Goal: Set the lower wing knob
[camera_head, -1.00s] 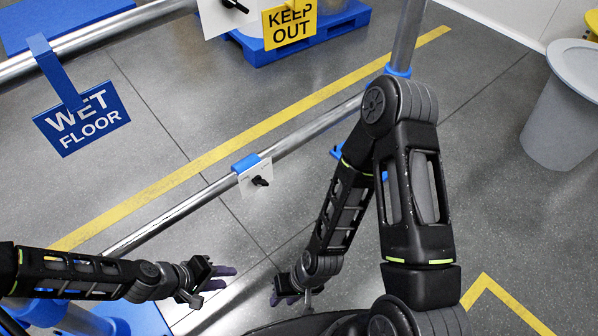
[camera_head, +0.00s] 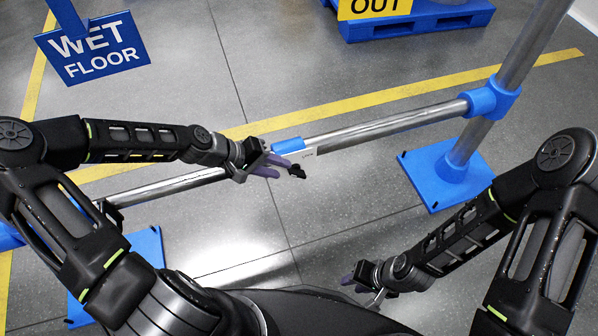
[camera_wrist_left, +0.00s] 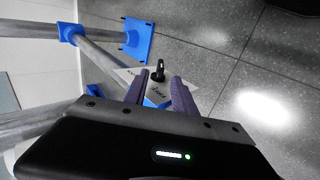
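The lower wing knob (camera_head: 297,171) is small and black. It sits on a pale plate (camera_head: 318,150) hung by a blue clip (camera_head: 290,138) from the low metal rail. My left gripper (camera_head: 288,166) is at the knob in the head view, partly covering the plate. In the left wrist view, the purple fingers (camera_wrist_left: 158,84) are apart and empty. The knob (camera_wrist_left: 160,70) shows between their tips or just beyond them, its wing standing out from the plate. My right gripper (camera_head: 352,282) hangs low at the front, away from the rail; its finger gap is unclear.
The metal rail (camera_head: 390,122) runs across to a post (camera_head: 490,105) on a blue foot (camera_head: 440,180) at right. A blue WET FLOOR sign (camera_head: 95,48) hangs at upper left. Blue pallets (camera_head: 420,22) lie behind the yellow floor line. Floor between the grippers is clear.

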